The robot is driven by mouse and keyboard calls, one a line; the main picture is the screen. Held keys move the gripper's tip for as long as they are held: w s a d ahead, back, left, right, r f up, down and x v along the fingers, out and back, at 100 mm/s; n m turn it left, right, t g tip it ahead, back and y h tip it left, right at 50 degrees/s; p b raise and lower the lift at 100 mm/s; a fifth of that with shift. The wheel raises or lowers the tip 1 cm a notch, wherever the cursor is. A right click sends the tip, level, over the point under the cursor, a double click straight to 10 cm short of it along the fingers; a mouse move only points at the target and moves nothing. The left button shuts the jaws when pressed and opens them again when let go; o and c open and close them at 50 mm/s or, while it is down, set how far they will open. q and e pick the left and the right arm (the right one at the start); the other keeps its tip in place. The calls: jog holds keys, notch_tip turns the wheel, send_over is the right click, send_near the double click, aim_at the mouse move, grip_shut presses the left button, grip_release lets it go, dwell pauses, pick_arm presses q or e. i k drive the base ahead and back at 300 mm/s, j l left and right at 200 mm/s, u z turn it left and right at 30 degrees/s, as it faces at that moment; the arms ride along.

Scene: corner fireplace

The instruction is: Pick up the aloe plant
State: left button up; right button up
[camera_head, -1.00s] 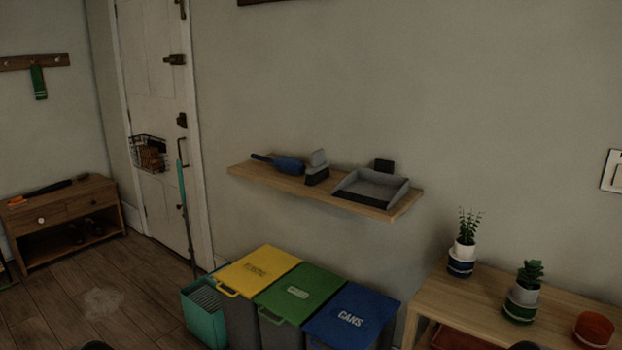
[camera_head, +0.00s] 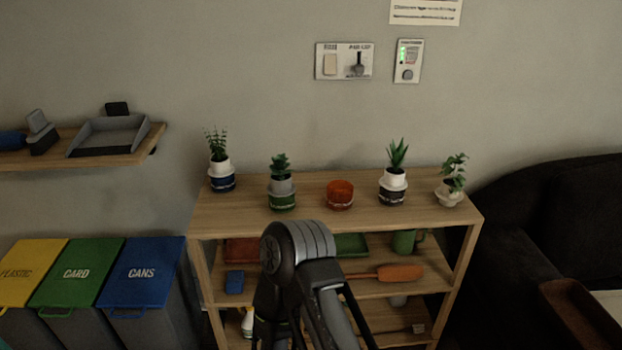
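The aloe plant (camera_head: 397,153) has spiky upright green leaves. It stands in a white pot (camera_head: 393,180) with a dark lower band, on the right half of the wooden shelf unit's top, upright and with nothing touching it. One of my arms rises from the bottom centre in front of the shelf unit, below and left of the aloe. Only dark and grey arm links show, and I make out no fingertips. Neither gripper can be seen in this view.
The wooden shelf unit's top (camera_head: 240,212) also holds a tall sprig plant (camera_head: 219,165), a succulent (camera_head: 281,184), an orange-red pot (camera_head: 340,194) and a trailing plant (camera_head: 453,180). Lidded bins (camera_head: 75,272) stand left; a dark sofa (camera_head: 560,210) stands right.

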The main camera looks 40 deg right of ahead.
aim_at(394, 180)
jog(key=z, duration=1.9)
